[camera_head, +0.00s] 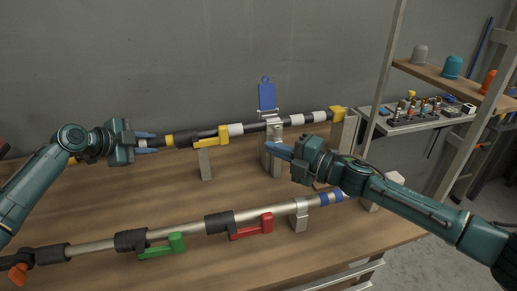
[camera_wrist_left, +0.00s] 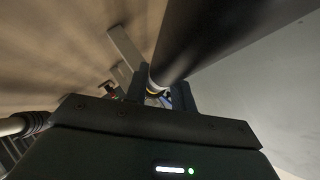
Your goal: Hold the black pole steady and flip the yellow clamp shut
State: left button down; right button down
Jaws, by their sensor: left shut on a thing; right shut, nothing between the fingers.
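The black pole (camera_head: 183,138), with white and yellow bands, lies across stands at the back of the table. My left gripper (camera_head: 148,142) is shut on its left part; the left wrist view shows the pole (camera_wrist_left: 215,35) running down between the fingers (camera_wrist_left: 162,92). The yellow clamp (camera_head: 211,139) sits on the pole to the right of my left gripper, its lever low on the near side. I cannot tell how far the lever stands off. My right gripper (camera_head: 278,150) is shut and empty, right of the clamp, in front of the middle stand.
A second, grey pole (camera_head: 190,232) with a green clamp (camera_head: 163,246) and a red clamp (camera_head: 252,228) lies nearer. Shelves (camera_head: 445,82) stand at right. Bare table lies between the poles.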

dwell(0.4)
pick_arm(q)
jog(key=c, duration=1.1)
grip_release()
